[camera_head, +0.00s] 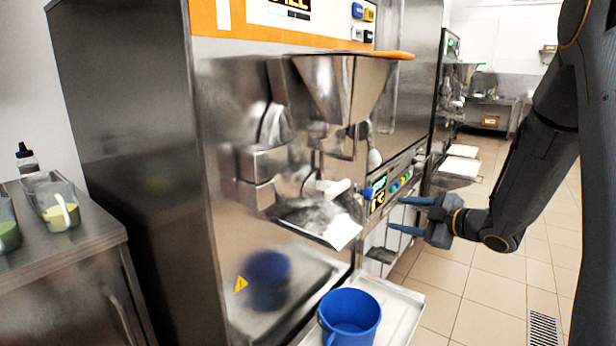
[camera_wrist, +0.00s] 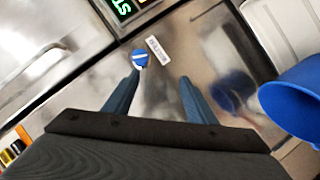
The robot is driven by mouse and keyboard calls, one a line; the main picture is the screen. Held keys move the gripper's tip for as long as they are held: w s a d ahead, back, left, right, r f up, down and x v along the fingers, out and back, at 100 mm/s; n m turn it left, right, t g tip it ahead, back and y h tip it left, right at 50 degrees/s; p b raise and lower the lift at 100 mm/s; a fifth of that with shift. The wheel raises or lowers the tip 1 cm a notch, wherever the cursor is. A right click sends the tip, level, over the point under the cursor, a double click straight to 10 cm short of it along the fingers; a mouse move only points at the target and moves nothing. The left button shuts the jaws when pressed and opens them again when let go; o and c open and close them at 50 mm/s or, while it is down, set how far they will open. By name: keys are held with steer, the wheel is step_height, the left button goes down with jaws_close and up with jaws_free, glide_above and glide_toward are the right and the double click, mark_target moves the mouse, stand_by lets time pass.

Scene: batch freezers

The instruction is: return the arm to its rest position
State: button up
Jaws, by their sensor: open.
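My arm (camera_head: 545,140) reaches in from the right in the head view. It ends in my gripper (camera_head: 396,214), whose two blue fingers point left toward the control panel (camera_head: 378,192) of the near batch freezer. The fingers stand apart with nothing between them. In the wrist view my gripper (camera_wrist: 160,78) also shows two spread fingers in front of the steel freezer face. A round blue knob (camera_wrist: 139,58) lies just beyond the left fingertip; I cannot tell whether they touch.
The near freezer (camera_head: 240,130) has a steel funnel (camera_head: 345,85) and a chute. A blue bucket (camera_head: 350,325) stands on a tray (camera_head: 405,303) below, left of my gripper. A counter with containers (camera_head: 60,215) is at far left. Tiled floor (camera_head: 450,285) is clear below my arm.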

steer(key=s+a+m+g+h+p, duration=0.2)
steer(key=s+m+g, duration=0.2)
steer(key=s, duration=0.8)
steer(key=s+a+m+g+h+p, duration=0.2)
steer(key=s+m, duration=0.5)
steer(key=s, duration=0.5)
steer(key=s+a+m+g+h+p, duration=0.2)
steer(key=s+m+g+h, duration=0.2)
steer(key=s, duration=0.8)
steer(key=shift+a+m+g+p, duration=0.25)
steer(key=shift+m+g+p, duration=0.1)
steer(key=shift+m+g, duration=0.7)
stand_by(2.3)
